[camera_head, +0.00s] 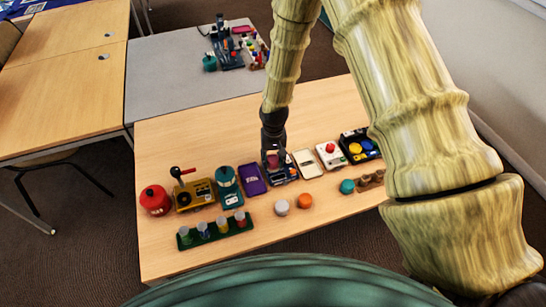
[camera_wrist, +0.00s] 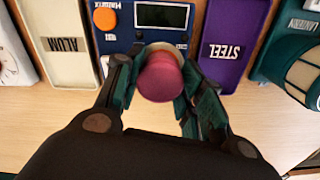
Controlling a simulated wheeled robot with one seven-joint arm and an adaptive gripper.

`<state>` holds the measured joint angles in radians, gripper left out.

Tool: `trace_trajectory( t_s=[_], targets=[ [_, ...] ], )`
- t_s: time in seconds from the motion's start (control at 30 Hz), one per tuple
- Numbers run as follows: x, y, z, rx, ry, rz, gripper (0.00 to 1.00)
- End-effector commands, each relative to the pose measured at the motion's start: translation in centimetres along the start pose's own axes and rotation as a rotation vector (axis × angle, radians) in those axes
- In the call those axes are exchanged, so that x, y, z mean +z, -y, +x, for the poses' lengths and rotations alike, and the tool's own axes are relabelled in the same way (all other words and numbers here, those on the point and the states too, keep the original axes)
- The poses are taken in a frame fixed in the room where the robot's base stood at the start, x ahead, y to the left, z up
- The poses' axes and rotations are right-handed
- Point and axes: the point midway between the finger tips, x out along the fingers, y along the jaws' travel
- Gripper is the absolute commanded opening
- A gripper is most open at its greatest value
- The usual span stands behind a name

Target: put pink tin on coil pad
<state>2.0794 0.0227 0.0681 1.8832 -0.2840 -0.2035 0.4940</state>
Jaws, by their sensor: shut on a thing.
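The pink tin (camera_wrist: 160,78) is between the fingers of my gripper (camera_wrist: 158,95) in the wrist view. It also shows in the head view (camera_head: 273,161), below the fingertips. My gripper is shut on it. A dark blue device (camera_wrist: 117,45) with a display and an orange button lies beyond the tin. A round beige pad, probably the coil pad (camera_wrist: 183,47), shows at the device's near edge, mostly hidden behind the tin. The tin overlaps the pad in the picture; I cannot tell whether they touch. The device stands in the middle of the table in the head view (camera_head: 289,174).
A purple STEEL tray (camera_wrist: 232,38) and a pale ALUM tray (camera_wrist: 62,50) flank the device. A teal lantern (camera_head: 228,185) stands beyond the purple tray. An orange puck (camera_head: 304,201) and a beige puck (camera_head: 282,207) lie in front.

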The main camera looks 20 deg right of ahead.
Motion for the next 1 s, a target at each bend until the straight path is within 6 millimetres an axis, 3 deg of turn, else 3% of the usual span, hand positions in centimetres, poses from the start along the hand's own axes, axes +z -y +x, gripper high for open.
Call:
trace_trajectory(
  t_s=[0.4,0.43,0.53,1.0],
  targets=[
    [0.00,-0.01,0.49,0.000,0.000,0.001,0.14],
    [0.00,-0.01,0.43,0.000,0.000,0.001,0.42],
    [0.00,-0.01,0.40,0.000,0.000,0.001,0.60],
    [-0.08,0.00,-0.23,-0.001,-0.002,0.001,0.61]
  ],
)
